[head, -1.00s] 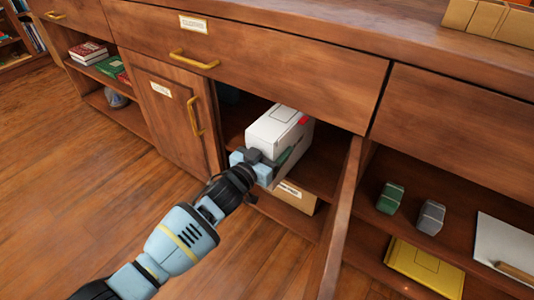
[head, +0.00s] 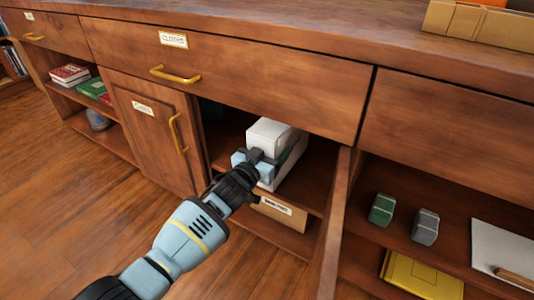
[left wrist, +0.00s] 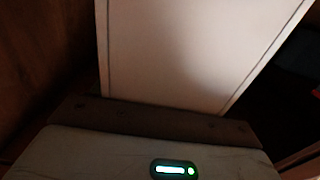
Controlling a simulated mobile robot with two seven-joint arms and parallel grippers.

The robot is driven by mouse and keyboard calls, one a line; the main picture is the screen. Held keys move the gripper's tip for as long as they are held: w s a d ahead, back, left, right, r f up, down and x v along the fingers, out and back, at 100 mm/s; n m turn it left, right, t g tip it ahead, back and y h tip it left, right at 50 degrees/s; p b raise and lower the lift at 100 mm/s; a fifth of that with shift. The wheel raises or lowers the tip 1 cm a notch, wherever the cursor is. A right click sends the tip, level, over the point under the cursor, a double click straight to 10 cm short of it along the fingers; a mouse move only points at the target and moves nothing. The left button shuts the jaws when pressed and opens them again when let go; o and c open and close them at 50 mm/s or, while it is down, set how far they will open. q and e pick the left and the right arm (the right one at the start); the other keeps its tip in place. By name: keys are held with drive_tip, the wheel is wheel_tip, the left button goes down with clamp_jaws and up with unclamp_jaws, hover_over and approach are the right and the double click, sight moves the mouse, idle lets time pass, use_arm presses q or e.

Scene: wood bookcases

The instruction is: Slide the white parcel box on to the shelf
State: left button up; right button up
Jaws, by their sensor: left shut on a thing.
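The white parcel box (head: 276,136) is inside the open middle compartment in the head view, on or just above its upper shelf (head: 316,190). A dark green band shows on its side. My left gripper (head: 256,163) is shut on the box at its near end. The gripper hides part of that end, and I cannot tell whether the box's underside touches the shelf. In the left wrist view the white box (left wrist: 190,50) fills the upper middle, close in front of the gripper. My right gripper is in neither view.
A brown carton (head: 280,212) with a label sits on the lower shelf. An open door edge (head: 333,230) stands to the right of the compartment. A closed door (head: 155,130) is to its left. A green block (head: 382,209) and a grey block (head: 425,227) stand further right.

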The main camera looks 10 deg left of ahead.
use_arm(q)
drive_tip(key=x, duration=0.3)
drive_tip(key=shift+r, duration=0.15)
drive_tip(key=shift+w+d, duration=0.25)
drive_tip(key=shift+w, duration=0.2)
